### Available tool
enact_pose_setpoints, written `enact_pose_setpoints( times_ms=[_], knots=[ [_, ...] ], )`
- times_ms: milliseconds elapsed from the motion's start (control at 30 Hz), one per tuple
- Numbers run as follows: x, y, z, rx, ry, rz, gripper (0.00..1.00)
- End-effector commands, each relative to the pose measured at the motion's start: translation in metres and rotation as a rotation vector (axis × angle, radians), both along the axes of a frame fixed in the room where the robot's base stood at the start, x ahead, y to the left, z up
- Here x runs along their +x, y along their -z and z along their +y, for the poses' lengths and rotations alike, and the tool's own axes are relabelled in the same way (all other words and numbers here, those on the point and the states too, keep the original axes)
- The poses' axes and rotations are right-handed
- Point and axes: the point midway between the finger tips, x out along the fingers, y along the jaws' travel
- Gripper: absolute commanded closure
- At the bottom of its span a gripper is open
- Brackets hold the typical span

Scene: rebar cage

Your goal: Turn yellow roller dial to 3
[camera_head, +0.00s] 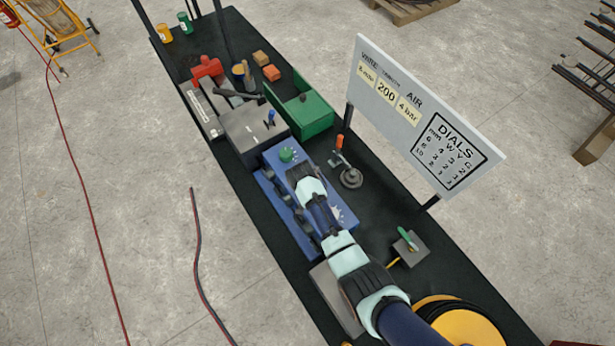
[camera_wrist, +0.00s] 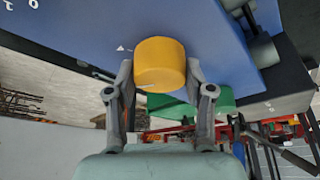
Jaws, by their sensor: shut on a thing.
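The yellow roller dial (camera_wrist: 160,65) sits on the blue panel (camera_wrist: 225,40) in the wrist view. My gripper (camera_wrist: 159,70) has one finger on each side of the dial and is shut on it. A small white mark shows on the panel left of the dial. I cannot read which number the dial points to. In the head view my gripper (camera_head: 300,172) is over the blue machine (camera_head: 268,188), and the yellow dial is hidden by it. A green knob (camera_head: 286,155) stands on the machine beside my gripper.
A white sign (camera_head: 420,115) with a DIALS table stands behind the bench; its small digits are hard to read. A green open box (camera_head: 308,118), a grey box (camera_head: 240,130) and a lever with an orange handle (camera_head: 339,142) are near.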

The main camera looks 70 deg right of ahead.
Motion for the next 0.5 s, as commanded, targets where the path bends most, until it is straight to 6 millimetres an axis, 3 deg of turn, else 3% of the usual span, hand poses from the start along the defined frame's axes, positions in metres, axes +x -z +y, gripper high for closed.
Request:
enact_pose_setpoints(
  times_ms=[500],
  knots=[
    [-0.0002, 0.0009, 0.0006, 0.002, 0.042, 0.000, 0.82]
  ],
)
